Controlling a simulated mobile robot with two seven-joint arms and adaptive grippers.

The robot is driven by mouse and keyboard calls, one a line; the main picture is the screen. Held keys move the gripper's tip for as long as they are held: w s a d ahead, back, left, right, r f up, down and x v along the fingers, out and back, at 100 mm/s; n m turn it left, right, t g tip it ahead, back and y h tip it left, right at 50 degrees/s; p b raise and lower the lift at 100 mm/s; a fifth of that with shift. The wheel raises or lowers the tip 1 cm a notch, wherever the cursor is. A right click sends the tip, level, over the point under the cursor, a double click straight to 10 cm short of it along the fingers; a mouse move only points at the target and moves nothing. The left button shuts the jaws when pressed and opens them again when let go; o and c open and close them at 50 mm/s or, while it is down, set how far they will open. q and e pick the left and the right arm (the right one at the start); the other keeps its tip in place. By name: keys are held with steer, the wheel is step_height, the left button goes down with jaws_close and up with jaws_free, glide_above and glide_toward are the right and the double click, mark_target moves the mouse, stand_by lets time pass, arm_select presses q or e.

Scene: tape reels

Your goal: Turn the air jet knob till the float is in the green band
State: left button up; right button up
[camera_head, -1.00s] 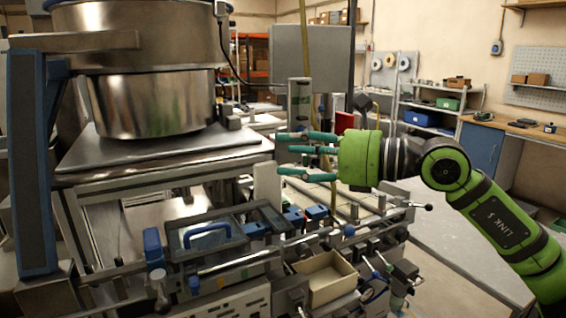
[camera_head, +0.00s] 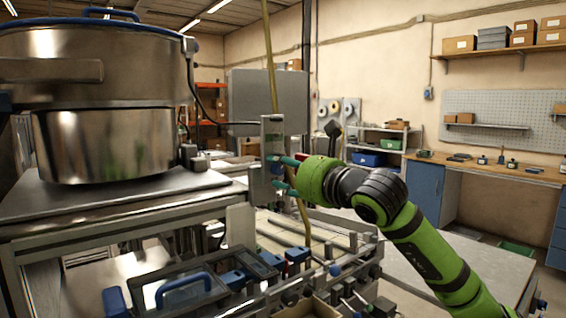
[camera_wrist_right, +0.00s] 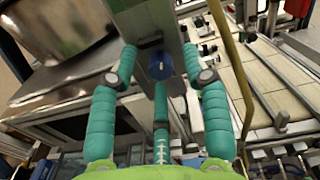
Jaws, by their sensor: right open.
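The air jet meter (camera_head: 272,132) is a narrow upright grey block with a small window near its top, in the middle of the head view. The window is too small there to tell the float or the green band. My right gripper (camera_head: 277,173), green with teal fingers, is at the meter's lower part. In the right wrist view, the open fingers of this gripper (camera_wrist_right: 160,84) are spread around a round blue-faced knob (camera_wrist_right: 161,66) on the grey block (camera_wrist_right: 148,20). I cannot tell whether any finger touches the knob. My left gripper is not in view.
A large steel bowl (camera_head: 105,145) stands on a metal plate to the left. A yellowish hose (camera_head: 270,60) hangs close to the meter. A machine bed with rails and a blue-handled lid (camera_head: 183,288) lies below. A grey panel (camera_head: 262,98) stands behind.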

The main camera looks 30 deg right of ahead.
steer(key=shift+w, duration=0.25)
jaws_close()
steer(key=shift+n+b, duration=0.55)
steer(key=shift+n, duration=0.05)
steer(key=shift+r+n, duration=0.1)
steer(key=shift+n, duration=0.5)
